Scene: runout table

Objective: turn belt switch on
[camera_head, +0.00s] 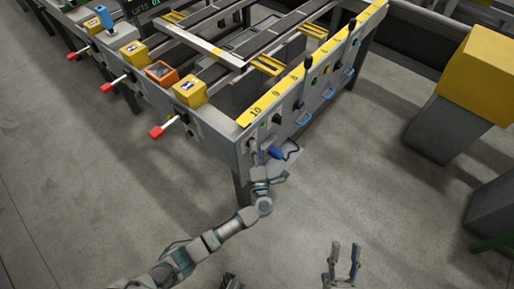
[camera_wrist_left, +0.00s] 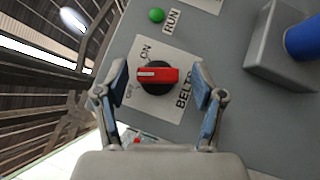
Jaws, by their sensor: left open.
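The belt switch (camera_wrist_left: 172,76) is a red bar handle on a round black knob, set on a white plate lettered ON, OFF and BELT. In the left wrist view the handle lies level, with a pale mark on its left part. My left gripper (camera_wrist_left: 161,80) is open, with one finger on each side of the knob; I cannot tell if they touch it. In the head view my left gripper (camera_head: 254,151) is at the front end of the table's panel and hides the switch. My right gripper (camera_head: 344,258) is open and empty above the floor.
A green RUN light (camera_wrist_left: 156,15) sits above the switch. A grey box with a blue connector (camera_wrist_left: 304,40) is to the right, also seen in the head view (camera_head: 276,153). Red-tipped levers (camera_head: 157,132) stick out left of the table. The floor in front is clear.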

